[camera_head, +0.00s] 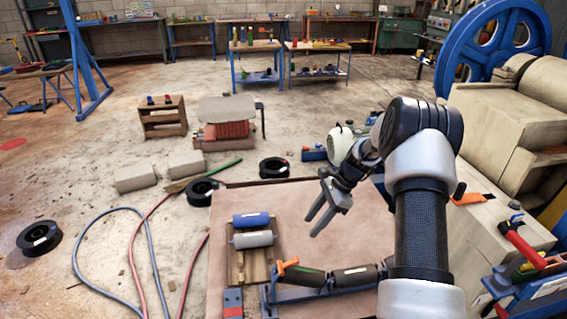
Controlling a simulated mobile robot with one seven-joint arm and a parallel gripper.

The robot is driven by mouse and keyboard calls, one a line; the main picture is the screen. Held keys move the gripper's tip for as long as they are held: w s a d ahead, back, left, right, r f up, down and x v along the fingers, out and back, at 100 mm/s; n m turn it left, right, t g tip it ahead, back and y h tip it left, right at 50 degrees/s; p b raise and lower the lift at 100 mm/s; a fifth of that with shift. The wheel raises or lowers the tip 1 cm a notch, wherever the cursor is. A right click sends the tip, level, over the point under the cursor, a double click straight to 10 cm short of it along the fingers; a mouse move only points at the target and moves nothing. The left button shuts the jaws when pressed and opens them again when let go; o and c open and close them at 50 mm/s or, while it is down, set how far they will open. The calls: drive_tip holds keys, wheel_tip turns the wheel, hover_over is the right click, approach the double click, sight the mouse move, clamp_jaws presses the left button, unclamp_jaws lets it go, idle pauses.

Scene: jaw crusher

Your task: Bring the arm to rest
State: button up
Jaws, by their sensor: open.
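My gripper (326,214) is open and empty. My arm comes up from the lower right and bends at the elbow towards the gripper. To the left of the gripper, a blue roller (251,219) and a grey roller (253,239) lie on a wooden rack (240,262). The gripper appears apart from them. A dark cylinder (355,276) lies below the gripper in a blue holder with an orange-handled clamp (289,265).
The crusher's beige body (515,120) and blue flywheel (488,45) stand at the right. Black coils (273,168), concrete blocks (135,177) and hoses (139,245) lie on the floor at left. A red-handled tool (522,245) sits at lower right.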

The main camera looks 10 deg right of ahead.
drive_tip(key=s+a+r+n+t+h, duration=0.1)
drive_tip(key=s+a+r+n, duration=0.15)
drive_tip(key=r, duration=0.45)
drive_tip(key=s+a+r+n+h, duration=0.1)
drive_tip(key=s+r+n, duration=0.25)
drive_tip(key=r, duration=0.45)
drive_tip(key=s+a+r+n+t+h, duration=0.1)
drive_tip(key=s+r+n+h, duration=0.1)
drive_tip(key=s+r, duration=0.35)
drive_tip(key=s+a+r+n+t+h, duration=0.1)
drive_tip(key=s+r+n, duration=0.25)
drive_tip(key=s, duration=0.35)
drive_tip(key=s+a+r+n+t+p, duration=0.1)
drive_tip(key=s+r+n+t, duration=0.1)
drive_tip(key=s+r+n, duration=0.3)
drive_tip(key=s+r+n+t+h, duration=0.1)
drive_tip(key=s+r+n, duration=0.1)
drive_tip(key=s, duration=0.6)
wheel_tip(320, 180, up, 21)
drive_tip(key=p, duration=2)
drive_tip(key=shift+w+a+p, duration=0.2)
drive_tip(key=shift+w+p, duration=0.05)
drive_tip(key=shift+p, duration=0.15)
drive_tip(key=shift+f+m, duration=0.15)
drive_tip(key=shift+m, duration=0.1)
